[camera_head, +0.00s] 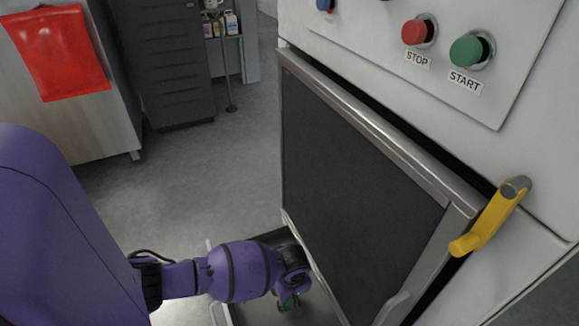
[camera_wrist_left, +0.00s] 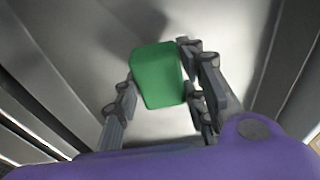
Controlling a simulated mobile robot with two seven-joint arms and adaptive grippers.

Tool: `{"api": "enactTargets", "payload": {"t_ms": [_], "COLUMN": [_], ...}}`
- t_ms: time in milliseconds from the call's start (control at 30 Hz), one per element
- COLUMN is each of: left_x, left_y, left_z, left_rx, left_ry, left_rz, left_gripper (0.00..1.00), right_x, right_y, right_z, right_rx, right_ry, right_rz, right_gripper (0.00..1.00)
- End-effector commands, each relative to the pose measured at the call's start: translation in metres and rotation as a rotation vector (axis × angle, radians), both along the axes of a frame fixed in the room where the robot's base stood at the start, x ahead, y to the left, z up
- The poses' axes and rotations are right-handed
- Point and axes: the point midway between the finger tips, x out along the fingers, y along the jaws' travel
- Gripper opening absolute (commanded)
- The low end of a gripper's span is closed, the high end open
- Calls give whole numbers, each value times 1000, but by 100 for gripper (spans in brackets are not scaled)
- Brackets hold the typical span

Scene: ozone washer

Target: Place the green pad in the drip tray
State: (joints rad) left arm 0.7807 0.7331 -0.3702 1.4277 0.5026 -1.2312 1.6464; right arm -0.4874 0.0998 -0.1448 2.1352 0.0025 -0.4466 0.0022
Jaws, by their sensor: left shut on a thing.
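The green pad (camera_wrist_left: 157,75) is a small block with rounded corners. In the left wrist view it sits between the fingers of my left gripper (camera_wrist_left: 160,82), which is shut on it. The drip tray (camera_head: 219,311) is a grey metal tray low beside the washer door, partly hidden by my arm. The gripper is over the tray, with bare metal (camera_wrist_left: 150,125) behind the pad. I cannot tell whether the pad touches it. My right gripper is not in view.
The washer's dark door panel (camera_head: 350,180) stands just right of my gripper. A yellow handle (camera_head: 490,217) and red and green buttons (camera_head: 467,51) are on the machine. The floor between is clear.

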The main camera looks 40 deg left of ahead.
Motion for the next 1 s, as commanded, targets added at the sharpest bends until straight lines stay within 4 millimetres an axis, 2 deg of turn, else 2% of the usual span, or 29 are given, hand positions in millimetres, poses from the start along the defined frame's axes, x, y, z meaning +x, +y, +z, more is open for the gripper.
{"api": "enactTargets", "payload": {"t_ms": [33, 133, 533, 567, 700, 1000], "left_x": [-4, -3, -3, -2, -3, -3], "left_y": [-1, -1, -1, -1, -1, -1], "left_z": [-15, -28, -30, -30, -29, -28], "left_rx": [0, -1, -2, -1, -1, -1], "left_ry": [9, 6, 4, 4, 4, 4], "left_rz": [-1, -2, 0, 0, -1, -2], "left_gripper": [14, 14, 14, 41, 57, 57], "right_x": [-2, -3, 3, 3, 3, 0], "right_y": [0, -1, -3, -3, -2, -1], "right_z": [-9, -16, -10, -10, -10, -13], "right_rx": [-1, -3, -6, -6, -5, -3], "right_ry": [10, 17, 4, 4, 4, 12], "right_rz": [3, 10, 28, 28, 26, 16], "right_gripper": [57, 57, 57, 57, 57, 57]}}
